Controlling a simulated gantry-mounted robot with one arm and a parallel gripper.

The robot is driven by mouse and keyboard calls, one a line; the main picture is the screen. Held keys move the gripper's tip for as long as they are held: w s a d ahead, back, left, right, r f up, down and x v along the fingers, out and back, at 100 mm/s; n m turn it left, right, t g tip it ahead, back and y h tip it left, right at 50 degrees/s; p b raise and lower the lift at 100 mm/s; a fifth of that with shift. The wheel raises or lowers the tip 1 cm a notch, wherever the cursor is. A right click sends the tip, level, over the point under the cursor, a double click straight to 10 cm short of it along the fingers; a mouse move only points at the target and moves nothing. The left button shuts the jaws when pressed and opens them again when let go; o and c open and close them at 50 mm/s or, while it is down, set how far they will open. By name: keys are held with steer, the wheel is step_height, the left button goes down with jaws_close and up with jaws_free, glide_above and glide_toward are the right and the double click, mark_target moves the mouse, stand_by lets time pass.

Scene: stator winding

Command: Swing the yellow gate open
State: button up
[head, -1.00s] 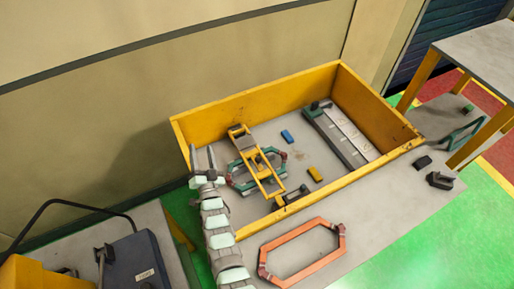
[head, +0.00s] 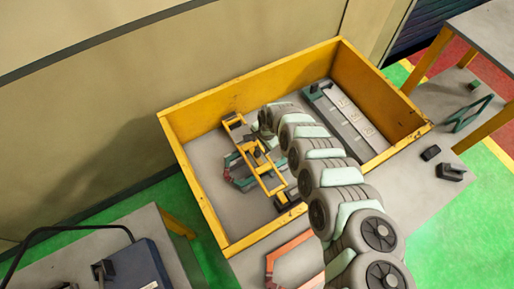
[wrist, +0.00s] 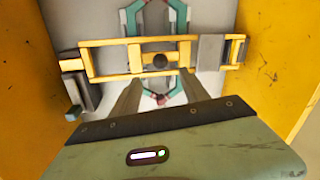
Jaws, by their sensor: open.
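The yellow gate (head: 262,172) is a ladder-like frame inside the yellow-walled box, lying across a teal-and-red coil (head: 241,181). In the wrist view the gate (wrist: 105,60) runs left to right, with a dark round knob (wrist: 160,62) at its middle. The gate's right end has a grey plate (wrist: 210,50); its left end meets a dark block (wrist: 88,93). My gripper (wrist: 160,82) is open, its two fingers pointing at the gate's near bar on either side of the knob. I cannot tell whether the fingertips touch the bar.
The yellow box walls (head: 195,200) rise close on both sides of my gripper. A long grey fixture (head: 345,120) lies at the box's right. An orange frame (head: 290,247) and small dark blocks (head: 451,172) rest on the table outside the box. My arm hides part of the box floor.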

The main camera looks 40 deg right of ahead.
mark_target(258, 153)
steer(key=f+b, duration=0.2)
steer(key=f, duration=0.1)
steer(key=w+f+b, duration=0.1)
steer(key=f+b, duration=0.1)
steer(key=f, duration=0.2)
steer(key=w+f+b, duration=0.1)
steer(key=f+b, duration=0.2)
steer(key=shift+f, duration=0.2)
steer(key=shift+c, duration=0.2)
jaws_close()
stand_by(1.0)
